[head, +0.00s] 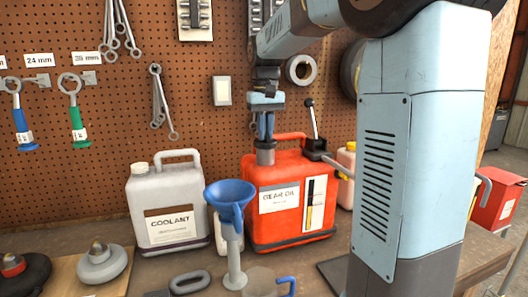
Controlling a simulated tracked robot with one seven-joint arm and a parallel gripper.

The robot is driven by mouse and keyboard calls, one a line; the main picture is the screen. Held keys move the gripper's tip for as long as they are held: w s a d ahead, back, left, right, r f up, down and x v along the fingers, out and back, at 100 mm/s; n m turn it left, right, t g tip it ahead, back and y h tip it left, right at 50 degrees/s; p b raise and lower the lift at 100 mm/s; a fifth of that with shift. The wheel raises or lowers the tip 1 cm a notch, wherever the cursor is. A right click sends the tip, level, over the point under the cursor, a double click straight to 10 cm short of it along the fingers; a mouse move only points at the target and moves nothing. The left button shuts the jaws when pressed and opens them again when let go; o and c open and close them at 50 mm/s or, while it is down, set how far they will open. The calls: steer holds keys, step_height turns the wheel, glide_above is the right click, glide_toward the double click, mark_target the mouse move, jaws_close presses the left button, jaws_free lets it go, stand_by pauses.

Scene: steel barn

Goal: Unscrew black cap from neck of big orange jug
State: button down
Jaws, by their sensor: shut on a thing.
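The big orange jug (268,177), labelled GEAR OIL, stands upright on the bench against the pegboard, with its handle at the top. The dark cap (265,155) is at the jug's top left, over the neck. My gripper (265,137) points straight down from above, with its fingers shut on the cap. The cap looks upright and in line with the neck. The thread and the underside of the cap are hidden.
A blue funnel (231,196) stands just left in front of the jug. A grey coolant jug (157,204) is farther left. A black-knobbed lever (311,118) rises close to the jug's right side. Wrenches (163,105) hang on the pegboard behind.

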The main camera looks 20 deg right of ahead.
steer(key=shift+r, duration=1.5)
steer(key=shift+r, duration=2.45)
